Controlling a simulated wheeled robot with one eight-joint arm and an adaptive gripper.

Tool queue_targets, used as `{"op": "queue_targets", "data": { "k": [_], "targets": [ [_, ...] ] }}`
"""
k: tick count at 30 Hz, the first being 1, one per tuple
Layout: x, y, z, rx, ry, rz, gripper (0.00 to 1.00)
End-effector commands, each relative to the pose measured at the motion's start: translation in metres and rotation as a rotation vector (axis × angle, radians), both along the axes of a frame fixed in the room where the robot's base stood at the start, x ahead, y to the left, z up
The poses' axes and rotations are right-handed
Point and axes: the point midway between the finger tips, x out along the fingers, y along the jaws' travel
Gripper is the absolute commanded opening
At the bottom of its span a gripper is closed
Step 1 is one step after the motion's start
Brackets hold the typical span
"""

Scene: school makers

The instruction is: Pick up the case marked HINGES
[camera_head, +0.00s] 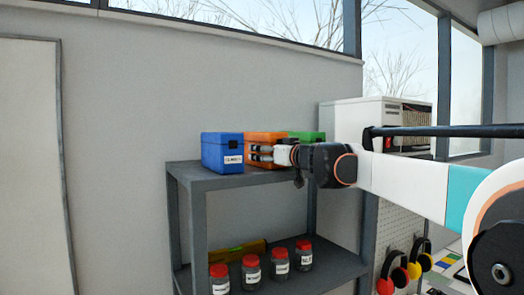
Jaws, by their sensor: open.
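Three cases stand in a row on the top of a dark grey shelf unit (188,181). The blue case (220,150) is at the left, with a white label too small to read surely. The orange case (262,137) is in the middle, and its front is partly covered by my gripper. The green case (308,135) is at the right, with its lower part hidden behind my arm. My gripper (255,153) is open, its fingers in front of the orange case; I cannot tell whether they touch it. I can read HINGES on none of the cases.
Several red-lidded jars (251,273) and a yellow-brown long object (238,250) are on the lower shelf. A white machine (345,122) stands behind my arm at the right. Ear defenders (391,273) hang on a pegboard (400,222). A white board (30,160) is at the left.

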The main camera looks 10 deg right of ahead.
Motion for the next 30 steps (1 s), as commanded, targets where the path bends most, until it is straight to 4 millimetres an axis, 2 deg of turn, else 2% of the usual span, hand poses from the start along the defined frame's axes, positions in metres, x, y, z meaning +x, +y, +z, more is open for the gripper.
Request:
{"op": "queue_targets", "data": {
  "k": [1, 9, 22, 26, 30],
  "targets": [
    [0.0, 0.0, 0.0, 0.0, 0.0, 0.0, 0.8],
    [0.0, 0.0, 0.0, 0.0, 0.0, 0.0, 0.19],
    [0.0, 0.0, 0.004, 0.0, 0.0, 0.0, 0.19],
    [0.0, 0.0, 0.014, 0.0, 0.0, 0.0, 0.19],
    [0.0, 0.0, 0.035, 0.0, 0.0, 0.0, 0.19]
  ]
}}
